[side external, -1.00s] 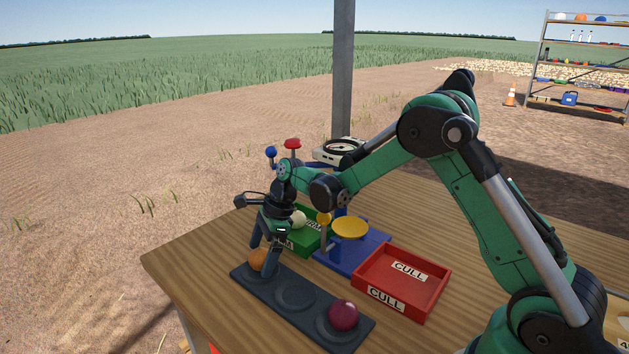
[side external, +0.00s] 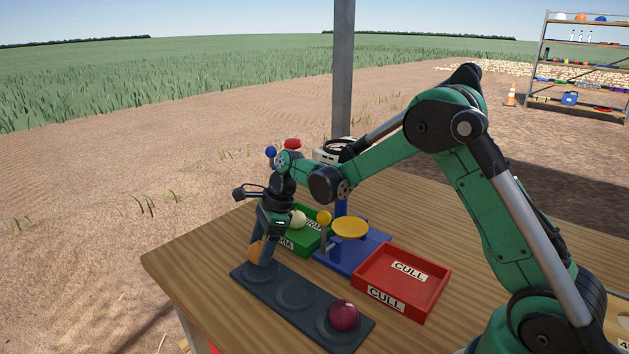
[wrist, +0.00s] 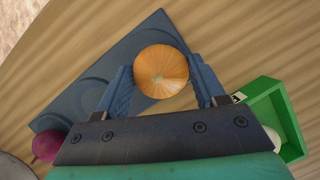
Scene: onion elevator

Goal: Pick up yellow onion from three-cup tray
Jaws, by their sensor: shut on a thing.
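The yellow onion (wrist: 161,71) is orange-brown and sits between my two fingers in the wrist view. In the side view the onion (side external: 256,250) is partly hidden by a finger. My gripper (side external: 262,254) is shut on it at the far left end of the dark three-cup tray (side external: 294,292). The onion is at or just above that end cup; I cannot tell if it is clear of it. The middle cup is empty. A red-purple onion (side external: 343,316) sits in the near right cup.
A red CULL bin (side external: 402,283) stands empty right of the tray. A blue stand with a yellow dish (side external: 350,228) is behind it. A green bin (side external: 302,240) holding a white onion (side external: 298,218) is close behind my gripper. Bare table (side external: 195,272) lies left of the tray.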

